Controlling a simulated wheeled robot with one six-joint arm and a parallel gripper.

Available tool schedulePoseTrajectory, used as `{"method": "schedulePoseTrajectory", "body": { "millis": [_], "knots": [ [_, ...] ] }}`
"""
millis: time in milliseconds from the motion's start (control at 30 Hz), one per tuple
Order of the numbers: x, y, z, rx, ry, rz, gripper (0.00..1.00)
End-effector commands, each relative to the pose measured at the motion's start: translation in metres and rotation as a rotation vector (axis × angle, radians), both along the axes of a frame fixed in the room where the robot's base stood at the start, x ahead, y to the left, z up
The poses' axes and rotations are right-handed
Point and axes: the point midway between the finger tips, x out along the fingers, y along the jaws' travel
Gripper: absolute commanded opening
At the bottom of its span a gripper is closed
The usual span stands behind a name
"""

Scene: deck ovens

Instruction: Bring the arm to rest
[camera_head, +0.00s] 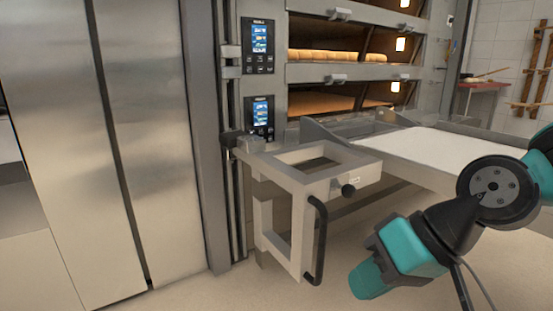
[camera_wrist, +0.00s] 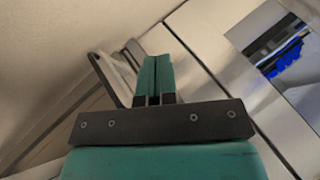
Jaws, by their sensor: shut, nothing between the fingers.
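My gripper (camera_wrist: 156,72) shows in the wrist view as two teal fingers pressed together, with nothing between them. In the head view my teal and black arm (camera_head: 410,243) comes in from the right edge. It bends down and left, with its teal end low in front of the ovens. That end is to the right of the grey metal frame with the black handle (camera_head: 317,240), with a gap between them in the picture. The fingertips cannot be made out clearly in the head view.
The deck ovens (camera_head: 337,78) stand behind, with loaves (camera_head: 325,56) in one lit deck. A loader with a white surface (camera_head: 430,146) extends from them behind my arm. Tall steel doors (camera_head: 150,130) stand at left. The floor (camera_head: 215,292) in front is clear.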

Motion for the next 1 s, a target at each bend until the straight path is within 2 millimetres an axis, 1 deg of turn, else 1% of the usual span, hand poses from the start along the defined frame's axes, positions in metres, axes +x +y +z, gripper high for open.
{"method": "schedulePoseTrajectory", "body": {
  "millis": [33,100,200,267,300,467,567,633,767,800,867,900,967,1000],
  "knots": [
    [-0.018,-0.003,0.003,-0.066,-0.005,0.066,0.00],
    [-0.040,-0.010,0.006,-0.155,0.001,0.145,0.00],
    [-0.069,-0.025,0.010,-0.271,0.014,0.236,0.00],
    [-0.083,-0.034,0.016,-0.330,0.024,0.279,0.00],
    [-0.080,-0.033,0.034,-0.321,0.029,0.269,0.00],
    [-0.079,-0.033,0.071,-0.318,0.032,0.267,0.00],
    [-0.079,-0.033,0.099,-0.318,0.032,0.265,0.00],
    [-0.079,-0.032,0.121,-0.317,0.032,0.266,0.00],
    [-0.079,-0.032,0.171,-0.316,0.032,0.264,0.00],
    [-0.079,-0.032,0.187,-0.316,0.032,0.264,0.00],
    [-0.079,-0.032,0.210,-0.316,0.032,0.264,0.00],
    [-0.079,-0.032,0.225,-0.316,0.032,0.264,0.00],
    [-0.079,-0.032,0.248,-0.316,0.032,0.264,0.00],
    [-0.079,-0.032,0.263,-0.316,0.032,0.264,0.00]
  ]
}}
